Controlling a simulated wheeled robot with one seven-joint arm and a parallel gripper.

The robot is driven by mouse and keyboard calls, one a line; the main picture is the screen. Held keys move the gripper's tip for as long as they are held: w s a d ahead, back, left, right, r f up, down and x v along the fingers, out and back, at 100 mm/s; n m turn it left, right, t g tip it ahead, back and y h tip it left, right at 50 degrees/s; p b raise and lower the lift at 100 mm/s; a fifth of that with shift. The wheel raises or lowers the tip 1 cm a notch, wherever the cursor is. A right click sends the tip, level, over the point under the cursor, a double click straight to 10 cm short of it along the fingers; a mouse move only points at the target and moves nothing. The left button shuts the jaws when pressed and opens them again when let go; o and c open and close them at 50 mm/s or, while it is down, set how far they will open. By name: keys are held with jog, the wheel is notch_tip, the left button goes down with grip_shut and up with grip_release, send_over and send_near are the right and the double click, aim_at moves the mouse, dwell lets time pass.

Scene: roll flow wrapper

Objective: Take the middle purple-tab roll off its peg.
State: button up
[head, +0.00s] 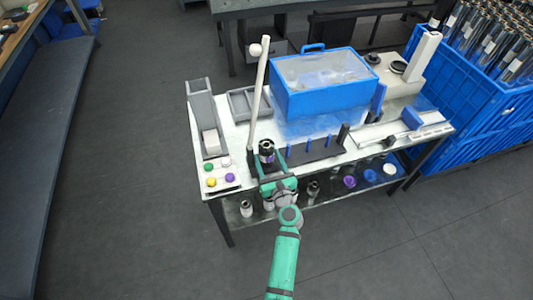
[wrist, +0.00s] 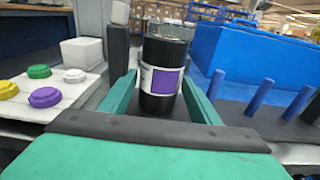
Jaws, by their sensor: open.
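A black roll (head: 266,147) with a white band and a purple patch stands upright at the front of the white table, left of the blue pegs. In the wrist view the same roll (wrist: 163,50) stands between the two green fingers of my gripper (wrist: 160,85). My gripper (head: 275,178) is open, with one finger on each side of the roll; I cannot tell whether either touches it. Any peg under or inside this roll is hidden. Several blue pegs (head: 309,143) stand bare on a dark base to the right, also in the wrist view (wrist: 260,96).
A button panel (wrist: 45,85) with green, yellow, white and purple buttons is close on the left. A pale post (head: 258,95) rises behind the roll. A blue box (head: 325,95) stands at the back. The shelf below holds several rolls, one purple (head: 349,181).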

jog(key=shift+c, duration=0.4)
jog(key=c, duration=1)
jog(key=shift+r, duration=0.15)
